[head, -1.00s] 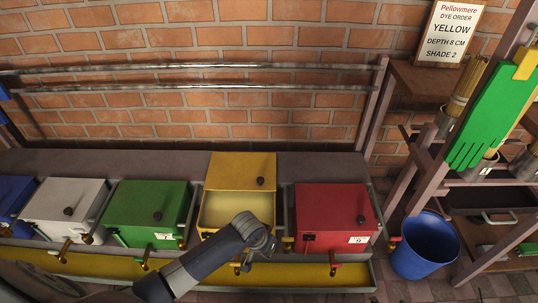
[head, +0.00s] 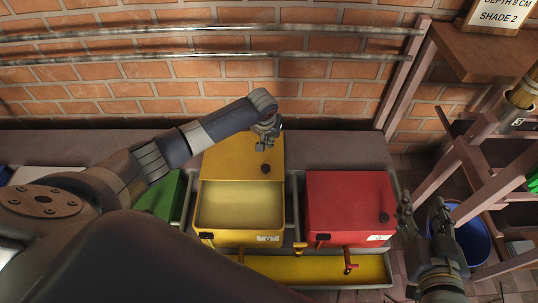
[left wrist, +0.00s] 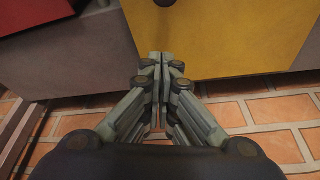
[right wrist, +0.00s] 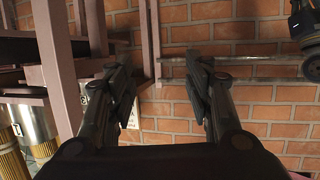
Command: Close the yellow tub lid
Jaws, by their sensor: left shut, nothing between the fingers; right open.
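The yellow tub (head: 211,238) stands between the green and red tubs, with its pale inside showing. Its yellow lid (head: 228,154) is open, tipped up at the back, with a dark knob (head: 265,168) on it. My left gripper (head: 266,143) is shut and empty at the lid's upper right edge. In the left wrist view the shut fingertips (left wrist: 160,57) overlap the edge of a yellow panel (left wrist: 230,35); I cannot tell whether they touch it. My right gripper (head: 422,212) is open and empty, right of the red tub.
The red tub (head: 345,205) is closed, right of the yellow one. The green tub (head: 160,198) is partly hidden by my left arm. A yellow trough (head: 290,267) runs along the front. Metal rails (head: 200,55) cross the brick wall. A blue bucket (head: 474,240) and shelving stand right.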

